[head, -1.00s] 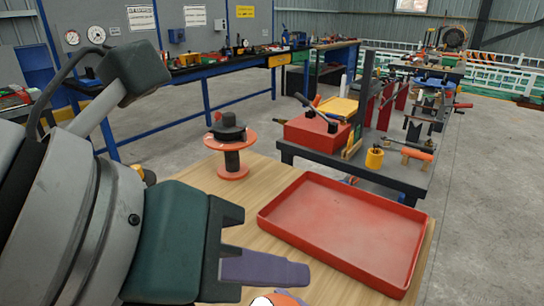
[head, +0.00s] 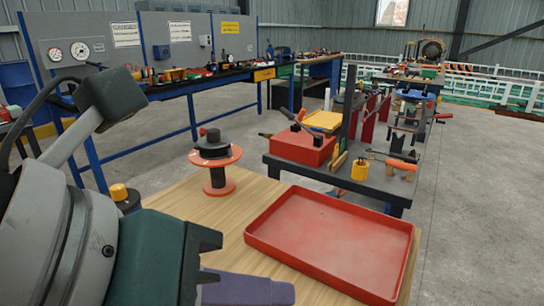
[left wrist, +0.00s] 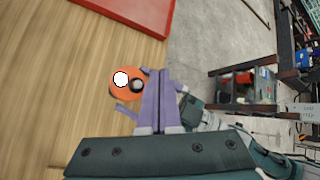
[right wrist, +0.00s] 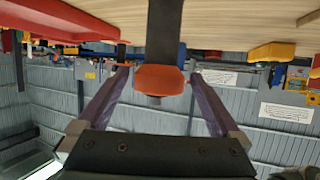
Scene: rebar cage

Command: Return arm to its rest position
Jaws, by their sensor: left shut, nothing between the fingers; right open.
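My left gripper (head: 248,289) is at the bottom of the head view, low over the wooden table's near side. Its purple fingers are shut with nothing between them, as the left wrist view (left wrist: 160,90) also shows. My right gripper (right wrist: 155,103) is outside the head view. In the right wrist view its fingers stand wide apart. An orange part (right wrist: 158,80) on a dark bar shows between them; I cannot tell whether they touch it. In the left wrist view a round orange thing (left wrist: 118,94) with white and black spots lies beside my left fingers.
An empty red tray (head: 330,288) lies on the wooden table (head: 262,205). A spool with orange flanges (head: 217,162) stands left of it. A dark workbench (head: 300,172) with a red box (head: 298,147) and tools is behind. Concrete floor is clear at the right.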

